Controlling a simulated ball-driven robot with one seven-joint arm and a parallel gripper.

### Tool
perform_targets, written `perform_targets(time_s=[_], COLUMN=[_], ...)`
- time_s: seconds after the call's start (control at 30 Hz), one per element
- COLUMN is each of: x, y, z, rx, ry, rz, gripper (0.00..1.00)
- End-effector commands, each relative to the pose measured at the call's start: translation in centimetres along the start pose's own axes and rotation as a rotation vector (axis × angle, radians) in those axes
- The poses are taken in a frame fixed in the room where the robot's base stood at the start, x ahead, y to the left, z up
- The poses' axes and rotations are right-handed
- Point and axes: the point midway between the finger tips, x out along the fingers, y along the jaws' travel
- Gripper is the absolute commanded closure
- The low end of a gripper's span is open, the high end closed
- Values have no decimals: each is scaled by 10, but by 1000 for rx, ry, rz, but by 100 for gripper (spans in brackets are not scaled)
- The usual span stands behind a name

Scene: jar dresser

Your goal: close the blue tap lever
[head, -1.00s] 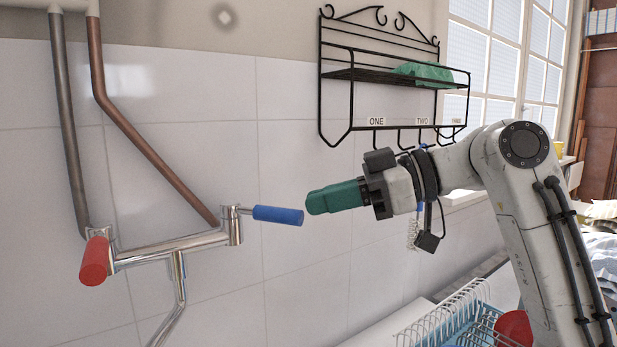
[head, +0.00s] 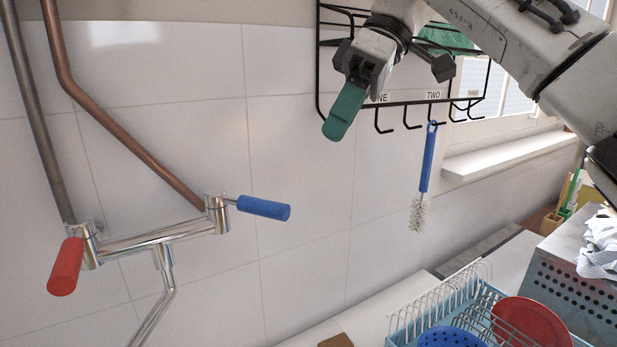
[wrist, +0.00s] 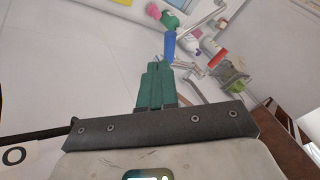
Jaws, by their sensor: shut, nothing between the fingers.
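The blue tap lever (head: 264,208) sticks out to the right from the chrome tap (head: 160,238) on the tiled wall, tilted slightly down. A red lever (head: 66,266) is at the tap's left end. My gripper (head: 337,130) has green fingers, shut and empty, pointing down, above and to the right of the blue lever and apart from it in the head view. In the wrist view the blue lever (wrist: 170,42) shows just beyond the tips of my gripper (wrist: 154,70); I cannot tell the gap there.
A black wire rack (head: 400,103) with hooks hangs behind my arm. A blue-handled brush (head: 427,160) hangs below it. A dish rack (head: 455,310) with a red plate (head: 532,325) stands lower right. A copper pipe (head: 125,140) runs down to the tap.

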Motion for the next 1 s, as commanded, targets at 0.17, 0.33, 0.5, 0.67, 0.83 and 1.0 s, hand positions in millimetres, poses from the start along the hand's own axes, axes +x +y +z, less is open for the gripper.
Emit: perform_targets(time_s=[0.17, 0.33, 0.5, 0.67, 0.83, 1.0], x=[23, 52, 76, 91, 98, 99], y=[2, 2, 1, 0, 0, 0], z=[2, 1, 1, 0, 0, 0], rx=[-3, -5, -2, -1, -1, -1], ry=[-2, -1, 0, 1, 1, 1], rz=[-4, -4, -2, 0, 0, 0], gripper=[100, 100, 100, 100, 100, 100])
